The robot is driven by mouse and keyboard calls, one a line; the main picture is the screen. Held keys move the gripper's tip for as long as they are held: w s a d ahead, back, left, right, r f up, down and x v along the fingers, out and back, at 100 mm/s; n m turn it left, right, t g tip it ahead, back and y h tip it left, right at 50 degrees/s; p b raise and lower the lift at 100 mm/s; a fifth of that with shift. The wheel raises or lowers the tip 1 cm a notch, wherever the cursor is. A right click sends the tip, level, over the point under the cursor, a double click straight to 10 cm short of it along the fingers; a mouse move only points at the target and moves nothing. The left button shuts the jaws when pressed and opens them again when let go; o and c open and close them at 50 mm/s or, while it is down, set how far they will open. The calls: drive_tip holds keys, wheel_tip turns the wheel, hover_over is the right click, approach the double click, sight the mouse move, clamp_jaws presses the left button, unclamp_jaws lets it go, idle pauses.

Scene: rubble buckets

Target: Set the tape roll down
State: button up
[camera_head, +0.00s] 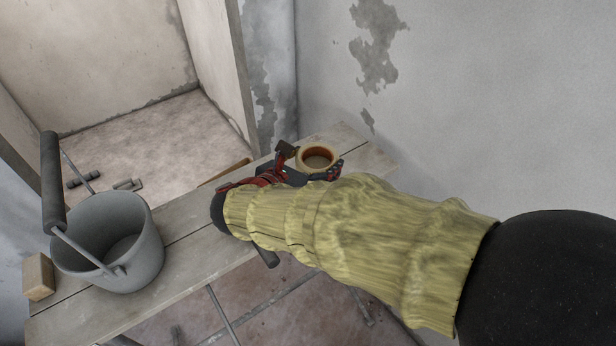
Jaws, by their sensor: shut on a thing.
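The tape roll (317,151) is a tan ring with an orange-brown inner side, near the far right end of the plank bench (190,245). My gripper (312,163), red and black, is at the end of my arm in its yellow cloth sleeve. It is shut on the tape roll, with one finger at the roll's left and the other at its right. The roll's hole faces up toward the camera. Its lower part is hidden by the gripper, and I cannot tell whether it touches the planks.
A grey bucket (143,262) with a raised dark handle stands on the left part of the bench, beside a wooden block (38,276). Bare plank lies between bucket and gripper, and at the far right end. A wall (480,90) rises behind. Dark objects lie on the floor.

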drive_tip(key=w+f, duration=0.1)
drive_tip(key=f, duration=0.1)
drive_tip(key=w+a+f+b, duration=0.1)
drive_tip(key=w+f, duration=0.1)
drive_tip(key=shift+w+f, duration=0.15)
drive_tip(key=shift+f, duration=0.1)
drive_tip(key=shift+w+a+f+b, duration=0.15)
drive_tip(key=shift+f+b, duration=0.4)
drive_tip(key=shift+f, duration=0.4)
drive_tip(key=shift+w+d+f+b, duration=0.15)
drive_tip(key=shift+f+b, duration=0.35)
drive_tip(key=shift+f, duration=0.4)
drive_tip(key=shift+a+f, duration=0.1)
drive_tip(key=o, duration=1.1)
drive_tip(key=shift+o, duration=0.5)
